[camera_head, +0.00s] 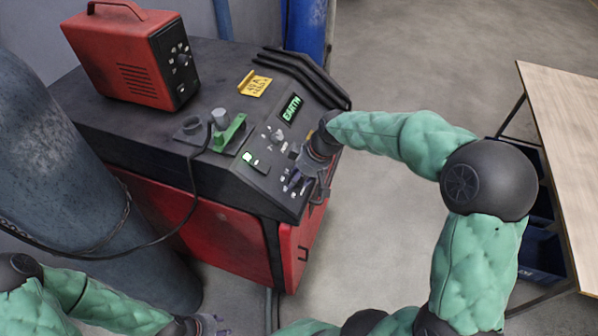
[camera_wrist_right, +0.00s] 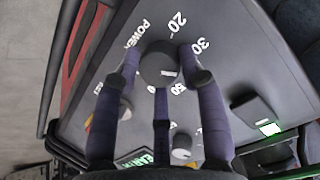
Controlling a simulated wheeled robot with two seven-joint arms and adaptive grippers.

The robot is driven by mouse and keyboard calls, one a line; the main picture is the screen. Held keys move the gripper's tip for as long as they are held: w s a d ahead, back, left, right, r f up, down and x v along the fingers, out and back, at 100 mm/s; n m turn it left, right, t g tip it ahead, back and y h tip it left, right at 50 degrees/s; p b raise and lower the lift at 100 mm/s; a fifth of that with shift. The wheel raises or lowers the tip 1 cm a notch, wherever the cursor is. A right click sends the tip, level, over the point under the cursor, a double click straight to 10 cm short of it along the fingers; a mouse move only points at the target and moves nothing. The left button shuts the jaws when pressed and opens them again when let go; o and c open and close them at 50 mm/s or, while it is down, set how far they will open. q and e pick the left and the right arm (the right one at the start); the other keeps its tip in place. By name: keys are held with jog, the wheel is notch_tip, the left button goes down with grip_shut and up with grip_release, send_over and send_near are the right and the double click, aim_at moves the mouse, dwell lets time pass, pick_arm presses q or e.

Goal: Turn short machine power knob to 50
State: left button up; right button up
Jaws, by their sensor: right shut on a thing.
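The large dark and red machine (camera_head: 165,125) has a sloped control panel with several knobs and switches. In the right wrist view, a round dark grey power knob (camera_wrist_right: 157,64) sits beside the printed word POWER and a number scale with 20 and 30 legible. Its white mark points to the right side of the picture, slightly below 30. My right gripper (camera_head: 297,180) is at the panel's lower right. Its purple fingers (camera_wrist_right: 158,76) are closed around this knob. My left gripper (camera_head: 207,325) is at the bottom edge, away from the machine, partly cut off; its opening is unclear.
A smaller red box machine (camera_head: 125,60) stands on top of the large one. A grey cylinder (camera_head: 90,170) stands at left, with a black cable (camera_head: 190,195) in front of the machine. A wooden table (camera_head: 565,120) is at right. Floor between is clear.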

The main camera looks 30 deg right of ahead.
jog(key=m+p, duration=0.1)
jog(key=m, duration=0.1)
jog(key=m+y+p, duration=0.1)
jog(key=m, duration=0.1)
jog(key=m+g+p, duration=0.1)
jog(key=m+p, duration=0.1)
jog(key=shift+s+f+y, duration=0.25)
jog(key=shift+f+y, duration=0.05)
jog(key=shift+y, duration=0.1)
jog(key=m+p, duration=0.1)
jog(key=m, duration=0.1)
jog(key=m+y+p, duration=0.1)
jog(key=m, duration=0.2)
jog(key=shift+f+y, duration=0.1)
jog(key=shift+y, duration=0.2)
jog(key=o, duration=1.1)
jog(key=shift+w, duration=0.1)
jog(key=shift+w+d+r, duration=0.1)
jog(key=shift+d+r, duration=0.05)
jog(key=shift+r, duration=0.05)
jog(key=shift+d+r, duration=0.15)
jog(key=shift+r, duration=0.05)
jog(key=v, duration=1.1)
jog(key=shift+r, duration=0.15)
